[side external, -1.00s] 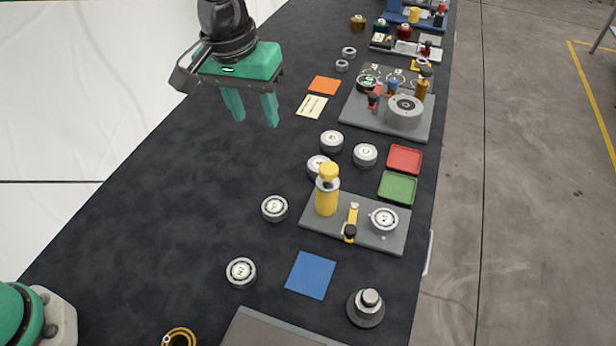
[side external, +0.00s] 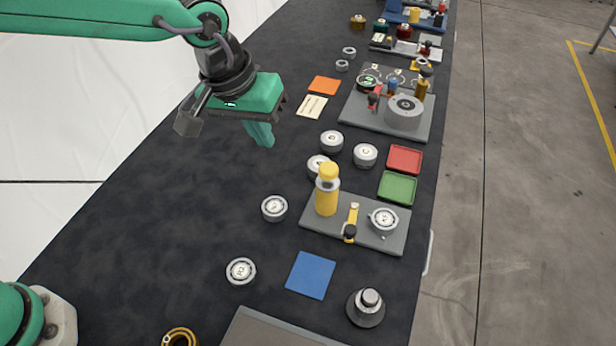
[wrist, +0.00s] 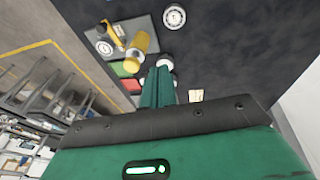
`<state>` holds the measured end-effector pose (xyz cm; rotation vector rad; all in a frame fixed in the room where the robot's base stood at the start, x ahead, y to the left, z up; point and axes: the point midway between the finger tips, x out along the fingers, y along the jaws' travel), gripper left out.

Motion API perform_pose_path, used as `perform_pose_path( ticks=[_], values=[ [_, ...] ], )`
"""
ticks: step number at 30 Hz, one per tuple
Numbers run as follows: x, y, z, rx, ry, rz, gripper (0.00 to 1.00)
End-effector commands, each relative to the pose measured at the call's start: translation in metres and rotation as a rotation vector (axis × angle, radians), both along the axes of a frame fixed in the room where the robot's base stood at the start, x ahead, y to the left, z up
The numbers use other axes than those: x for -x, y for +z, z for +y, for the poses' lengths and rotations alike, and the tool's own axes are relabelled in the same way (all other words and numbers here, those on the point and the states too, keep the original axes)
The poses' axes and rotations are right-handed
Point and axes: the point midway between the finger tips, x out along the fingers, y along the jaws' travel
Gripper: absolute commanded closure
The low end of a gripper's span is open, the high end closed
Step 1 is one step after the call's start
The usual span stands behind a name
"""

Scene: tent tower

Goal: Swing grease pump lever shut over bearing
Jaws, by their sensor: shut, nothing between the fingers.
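The yellow grease pump (side external: 327,196) stands upright at the left of a grey base plate (side external: 313,233). The yellow lever (side external: 352,217) with a black knob lies between the pump and a round bearing (side external: 384,219); it is beside the bearing, not over it. In the wrist view the pump (wrist: 142,43), lever (wrist: 113,30) and bearing (wrist: 104,48) show at the upper left. My gripper (side external: 264,142) is shut and empty, above the mat to the upper left of the pump. Its fingers also show together in the wrist view (wrist: 158,75).
Several round bearings, one of them the bearing (side external: 274,208), lie around the plate. A red tray (side external: 405,159) and a green tray (side external: 397,187) lie behind it. A blue square (side external: 310,275) and a grey knobbed weight (side external: 367,307) lie in front. The dark mat (side external: 170,210) at left is mostly clear.

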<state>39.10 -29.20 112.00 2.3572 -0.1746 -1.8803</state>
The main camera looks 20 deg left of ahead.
Motion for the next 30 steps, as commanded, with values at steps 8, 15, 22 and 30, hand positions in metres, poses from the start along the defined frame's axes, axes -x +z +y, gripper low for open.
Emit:
perform_pose_path(
  ticks=[8,15,22,30],
  values=[
    [0.03,-0.041,-0.026,0.124,-0.003,-0.107,1.0],
    [0.059,-0.065,-0.038,0.238,-0.004,-0.181,1.0],
    [0.073,-0.074,-0.042,0.297,-0.004,-0.213,1.0],
    [0.074,-0.075,-0.043,0.304,-0.004,-0.217,1.0]
  ],
)
